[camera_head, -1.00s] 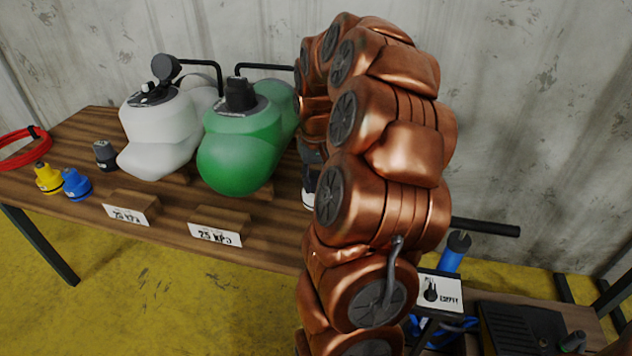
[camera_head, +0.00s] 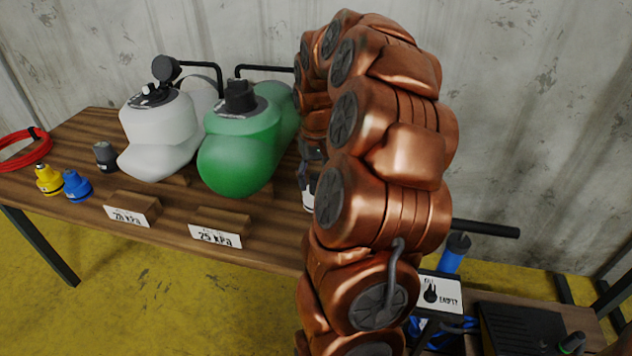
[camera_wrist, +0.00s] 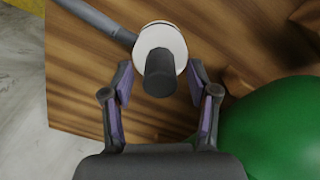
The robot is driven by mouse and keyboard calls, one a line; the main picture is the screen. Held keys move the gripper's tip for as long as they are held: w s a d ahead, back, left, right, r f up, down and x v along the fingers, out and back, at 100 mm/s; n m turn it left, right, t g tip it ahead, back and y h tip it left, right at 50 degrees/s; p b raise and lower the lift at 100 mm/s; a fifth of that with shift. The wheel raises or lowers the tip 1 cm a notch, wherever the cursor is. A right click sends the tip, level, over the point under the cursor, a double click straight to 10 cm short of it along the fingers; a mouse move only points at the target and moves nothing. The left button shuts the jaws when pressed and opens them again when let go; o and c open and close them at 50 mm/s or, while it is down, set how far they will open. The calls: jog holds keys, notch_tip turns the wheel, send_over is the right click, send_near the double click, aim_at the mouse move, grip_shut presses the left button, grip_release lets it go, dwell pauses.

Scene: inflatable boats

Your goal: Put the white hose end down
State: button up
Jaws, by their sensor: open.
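The white hose end (camera_wrist: 174,40) shows in the wrist view as a white ring with a dark grey stem. A dark hose (camera_wrist: 92,17) runs from it to the upper left. It appears to stand upright on the wooden table (camera_wrist: 75,75). My gripper (camera_wrist: 161,78) is open, with one finger on each side of the stem and visible gaps to both. In the head view my arm hides most of the gripper and hose end; a small white part (camera_head: 308,198) shows at the arm's left edge.
A green boat (camera_head: 240,150) and a white boat (camera_head: 160,135) stand left of my arm, with pressure signs (camera_head: 215,236) in front. Yellow (camera_head: 48,180) and blue (camera_head: 76,186) fittings and a red hose coil (camera_head: 24,150) lie further left. A blue pump (camera_head: 454,255) stands at the right.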

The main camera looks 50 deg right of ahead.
notch_tip(320, 180, up, 11)
jog(key=p, duration=0.1)
jog(key=shift+f+p, duration=0.2)
jog(key=shift+p, duration=0.2)
jog(key=s+a+f+n+g, duration=0.1)
jog(key=s+a+n, duration=0.1)
jog(key=a, duration=0.8)
jog(key=s+a+f+n, duration=0.2)
jog(key=a, duration=0.9)
jog(key=s+a+f+n+g, duration=0.1)
jog(key=s+a+f, duration=0.1)
jog(key=s+a, duration=0.3)
jog(key=s+a+f+n+g, duration=0.1)
jog(key=s+a+f, duration=0.2)
jog(key=s+a, duration=0.3)
jog(key=s, duration=0.4)
jog(key=shift+s+a+f, duration=0.2)
jog(key=shift+s+f, duration=0.1)
jog(key=shift+f, duration=0.05)
notch_tip(320, 180, up, 29)
jog(key=t+p, duration=0.1)
jog(key=p, duration=2.6)
jog(key=shift+w+f, duration=0.15)
